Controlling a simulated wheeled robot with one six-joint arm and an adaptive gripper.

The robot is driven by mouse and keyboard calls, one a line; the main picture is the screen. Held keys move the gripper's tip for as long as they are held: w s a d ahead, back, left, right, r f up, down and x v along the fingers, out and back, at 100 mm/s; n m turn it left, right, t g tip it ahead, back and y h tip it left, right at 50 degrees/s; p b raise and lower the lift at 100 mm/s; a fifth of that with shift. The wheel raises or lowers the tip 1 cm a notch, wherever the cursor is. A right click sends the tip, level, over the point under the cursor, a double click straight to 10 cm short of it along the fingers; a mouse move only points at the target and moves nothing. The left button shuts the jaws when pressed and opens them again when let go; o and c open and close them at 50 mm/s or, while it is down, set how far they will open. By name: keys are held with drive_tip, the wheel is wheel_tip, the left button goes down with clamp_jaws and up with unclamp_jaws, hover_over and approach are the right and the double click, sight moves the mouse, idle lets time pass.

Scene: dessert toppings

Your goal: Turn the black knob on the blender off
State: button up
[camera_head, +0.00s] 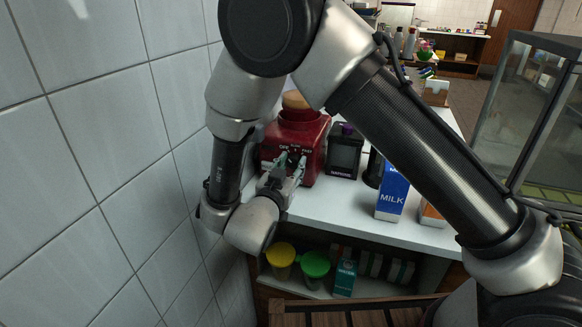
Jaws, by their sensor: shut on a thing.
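The red blender (318,135) stands on the white counter against the tiled wall, with white lettering on its front face. My arm hides its top and left side in part. My gripper (291,160) is at the blender's front, just under the lettering, with its fingers shut on the black knob. The knob is mostly hidden between the fingers, so its turned position cannot be read.
A black container with a purple cap (345,150) stands right of the blender. A blue milk carton (392,194) is nearer the counter's front edge. Yellow (281,256) and green (314,264) cups are on the shelf below. The tiled wall (110,150) is close on the left.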

drive_tip(key=o, duration=1)
drive_tip(key=shift+o, duration=0.2)
drive_tip(key=v, duration=1.2)
